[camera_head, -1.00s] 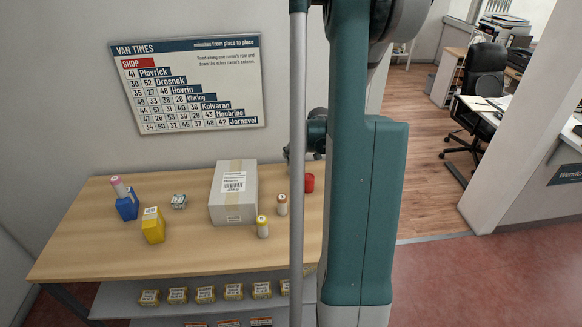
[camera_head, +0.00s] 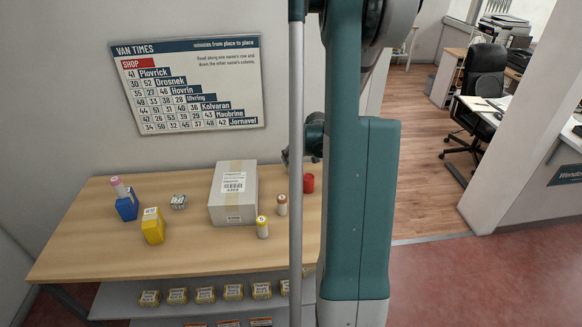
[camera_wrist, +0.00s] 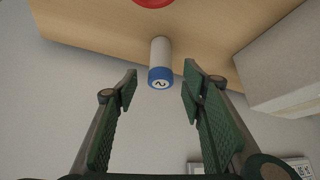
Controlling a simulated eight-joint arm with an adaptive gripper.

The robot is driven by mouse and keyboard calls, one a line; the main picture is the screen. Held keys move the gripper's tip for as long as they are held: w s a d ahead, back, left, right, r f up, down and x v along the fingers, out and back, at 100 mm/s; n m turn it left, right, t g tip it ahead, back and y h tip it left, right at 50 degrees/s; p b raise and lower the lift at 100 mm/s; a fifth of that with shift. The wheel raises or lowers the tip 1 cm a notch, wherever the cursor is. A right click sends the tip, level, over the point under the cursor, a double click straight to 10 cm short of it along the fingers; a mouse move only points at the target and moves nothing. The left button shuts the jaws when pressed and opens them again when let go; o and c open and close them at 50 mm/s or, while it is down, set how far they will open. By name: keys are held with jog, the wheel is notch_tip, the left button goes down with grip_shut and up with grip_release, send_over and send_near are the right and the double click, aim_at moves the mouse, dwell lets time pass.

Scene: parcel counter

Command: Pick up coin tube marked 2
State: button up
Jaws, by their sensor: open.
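The coin tube marked 2 (camera_wrist: 160,66) has a pale grey body and a blue end with a white disc bearing the 2. In the wrist view it juts from the counter top towards the picture's middle. My gripper (camera_wrist: 158,87) is open, with one finger on each side of the tube's blue end. Gaps show between the fingers and the tube, though the depth is hard to judge. In the head view my arm hides this tube and most of my gripper.
A grey parcel (camera_head: 231,206) stands on the counter (camera_head: 100,255); it also shows close to the right finger in the wrist view (camera_wrist: 285,70). A yellow-capped tube (camera_head: 262,229), a brown-capped tube (camera_head: 282,207) and a red round thing (camera_head: 308,183) stand right of it. Yellow (camera_head: 153,229) and blue (camera_head: 127,208) blocks are left.

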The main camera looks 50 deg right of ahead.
dwell(0.3)
jog(key=shift+x, duration=2.6)
jog(key=c, duration=1)
